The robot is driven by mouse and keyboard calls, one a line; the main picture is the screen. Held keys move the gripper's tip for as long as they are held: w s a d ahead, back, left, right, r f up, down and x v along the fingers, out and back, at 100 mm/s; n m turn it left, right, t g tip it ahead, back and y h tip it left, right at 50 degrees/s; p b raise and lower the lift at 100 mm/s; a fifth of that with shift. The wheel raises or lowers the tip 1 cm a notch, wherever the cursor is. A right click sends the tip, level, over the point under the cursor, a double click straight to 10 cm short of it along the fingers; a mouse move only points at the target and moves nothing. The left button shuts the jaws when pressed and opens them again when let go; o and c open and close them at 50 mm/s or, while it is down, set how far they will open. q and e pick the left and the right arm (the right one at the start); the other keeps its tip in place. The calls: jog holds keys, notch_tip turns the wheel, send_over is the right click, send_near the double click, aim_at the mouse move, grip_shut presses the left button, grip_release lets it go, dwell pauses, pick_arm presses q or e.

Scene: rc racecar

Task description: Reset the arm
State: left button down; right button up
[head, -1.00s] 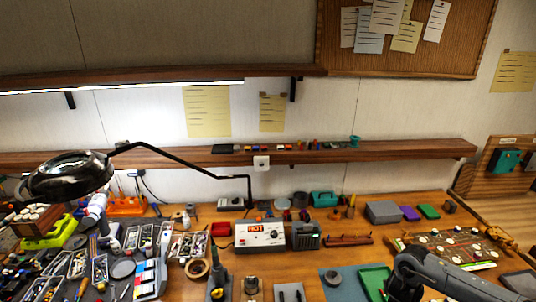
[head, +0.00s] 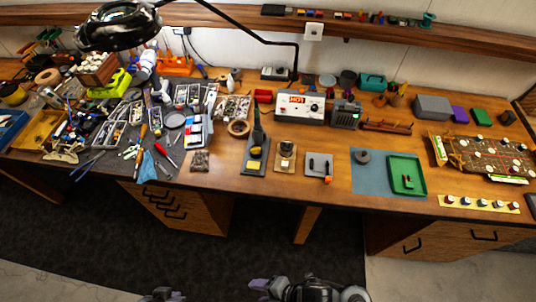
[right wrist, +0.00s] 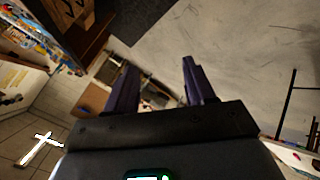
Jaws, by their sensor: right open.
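My right gripper (right wrist: 158,66) is open and empty in the right wrist view, its two dark purple fingers apart over a pale floor and blurred surroundings. In the head view, part of my right arm and gripper (head: 264,285) shows at the bottom edge, in front of the bench and below its front edge. A small grey and purple piece, which looks like part of my left gripper (head: 164,294), shows at the bottom edge to its left. Most of it is cut off, so its jaws cannot be judged. Neither gripper touches anything on the bench.
The wooden workbench (head: 330,196) is crowded with tools, bins, a white HOT unit (head: 299,107), a green tray (head: 407,174) on a blue mat (head: 367,181), and a circuit-like board (head: 485,155). A magnifier lamp (head: 118,25) overhangs the left. Floor before the bench is clear.

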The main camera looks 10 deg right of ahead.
jog(key=w+d+r+m+h, duration=0.1)
jog(key=d+r+m+h, duration=0.3)
jog(key=d+m, duration=0.6)
jog(key=d+r+m+h, duration=0.4)
jog(key=d+r+m, duration=0.1)
jog(key=d+m, duration=0.6)
jog(key=shift+w+d+m, duration=0.3)
jog(key=shift+w+m, duration=0.1)
jog(key=shift+m, duration=0.2)
